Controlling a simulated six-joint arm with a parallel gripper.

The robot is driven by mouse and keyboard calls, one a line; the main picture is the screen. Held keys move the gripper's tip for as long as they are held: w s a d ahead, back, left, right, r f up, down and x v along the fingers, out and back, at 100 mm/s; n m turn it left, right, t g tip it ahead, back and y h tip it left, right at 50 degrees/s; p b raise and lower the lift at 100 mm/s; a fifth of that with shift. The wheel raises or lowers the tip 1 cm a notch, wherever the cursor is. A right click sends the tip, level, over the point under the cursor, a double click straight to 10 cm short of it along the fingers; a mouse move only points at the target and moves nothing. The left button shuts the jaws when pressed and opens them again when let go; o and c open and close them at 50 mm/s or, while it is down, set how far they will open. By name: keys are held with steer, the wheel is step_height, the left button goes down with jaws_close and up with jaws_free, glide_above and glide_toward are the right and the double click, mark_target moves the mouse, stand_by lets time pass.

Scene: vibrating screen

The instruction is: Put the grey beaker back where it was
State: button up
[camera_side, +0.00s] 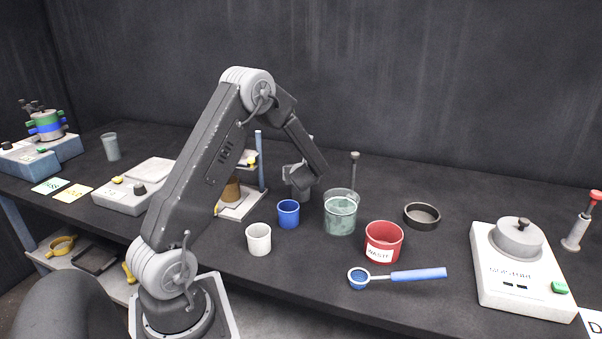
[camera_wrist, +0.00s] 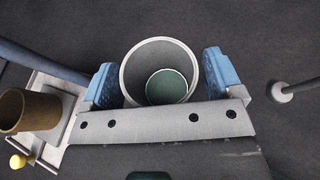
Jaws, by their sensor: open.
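A grey beaker (camera_wrist: 160,53) stands upright between the two blue fingers of my gripper (camera_wrist: 160,76) in the wrist view. Its mouth faces the camera and a dull green disc shows at the bottom inside. My gripper is open, with a narrow gap visible beside the beaker. In the side view my gripper (camera_side: 300,176) is low over the table behind the blue cup, and the beaker (camera_side: 303,194) is partly hidden by it. Another grey beaker-like cup (camera_side: 111,147) stands far left at the back.
A small stand with a blue post (camera_side: 261,160) and brown cup (camera_side: 231,190) is close on the left. In front are a blue cup (camera_side: 288,213), white cup (camera_side: 258,238), glass beaker (camera_side: 340,215) and red waste cup (camera_side: 383,240).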

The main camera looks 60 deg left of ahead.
steer(key=shift+r, duration=0.15)
steer(key=shift+d+r, duration=0.15)
steer(key=shift+d, duration=0.1)
steer(key=s+d+r+n+h, duration=0.4)
steer(key=s+d+n, duration=0.3)
steer(key=d, duration=0.6)
steer(key=s+d+r+n+h, duration=0.4)
steer(key=s+d+r+n, duration=0.2)
steer(key=d, duration=0.7)
steer(key=s+d+r+n+h, duration=0.4)
steer(key=s+d+r+n, duration=0.2)
steer(key=d+n, duration=0.3)
steer(key=s+d, duration=0.1)
steer(key=d, duration=0.2)
steer(key=shift+s+d+n, duration=0.3)
steer(key=shift+d, duration=0.1)
